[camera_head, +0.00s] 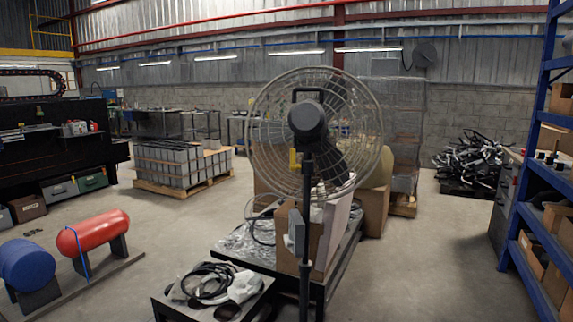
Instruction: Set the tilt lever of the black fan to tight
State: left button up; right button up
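The black fan (307,123) stands in the middle of the view, close in front of me. Its round wire cage faces away, so its dark motor housing and a top handle show. A thin black pole (304,225) runs down from it past the bottom edge. A small yellow part (294,158) shows just below and left of the motor; I cannot tell whether it is the tilt lever or how it is set. A grey box (296,232) sits on the pole. Neither of my grippers is in view.
A low black table (330,283) with plastic wrap and cardboard boxes stands behind the pole. A smaller table with cables (205,283) is in front of it. Red (93,233) and blue (27,264) cylinders lie left. Blue shelving (520,190) stands right. Floor between is clear.

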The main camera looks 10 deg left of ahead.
aim_at(292, 167)
jog(key=k+j, duration=0.1)
jog(key=j, duration=0.25)
jog(key=k+j+z, duration=0.1)
jog(key=j, duration=0.3)
jog(key=k+j, duration=0.15)
jog(key=j, duration=0.2)
jog(key=u, duration=0.75)
jog(key=i+l+u, duration=0.1)
jog(key=l+u, duration=1)
jog(key=l, duration=0.4)
jog(key=k+l+u, duration=0.1)
jog(key=l+u, duration=0.25)
jog(key=l, duration=0.4)
jog(key=k+l, duration=0.1)
jog(key=l, duration=0.4)
jog(key=k+l, duration=0.1)
jog(key=l, duration=0.9)
jog(key=k+u, duration=0.05)
